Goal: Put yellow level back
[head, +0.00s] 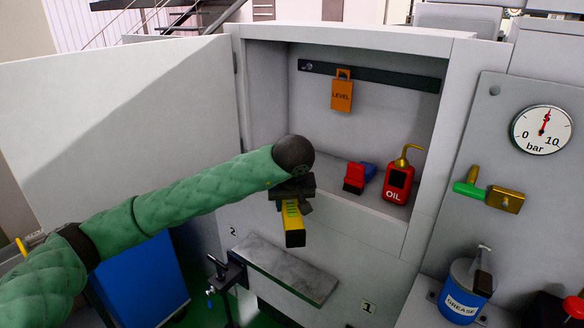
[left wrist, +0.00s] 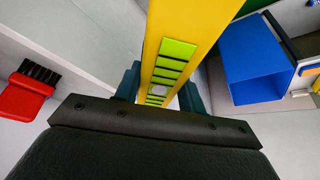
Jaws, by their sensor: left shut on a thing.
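In the left wrist view the level (left wrist: 178,60) runs up from between the gripper's fingers (left wrist: 158,92). An orange tag marked LEVEL (head: 341,95) hangs from the dark rail (head: 400,80) on the cabinet's back wall. My right gripper is not in view.
The cabinet door (head: 120,110) is open at left. A grey shelf with a clamp (head: 285,268) juts out below. A grease bucket (head: 462,292) is at right.

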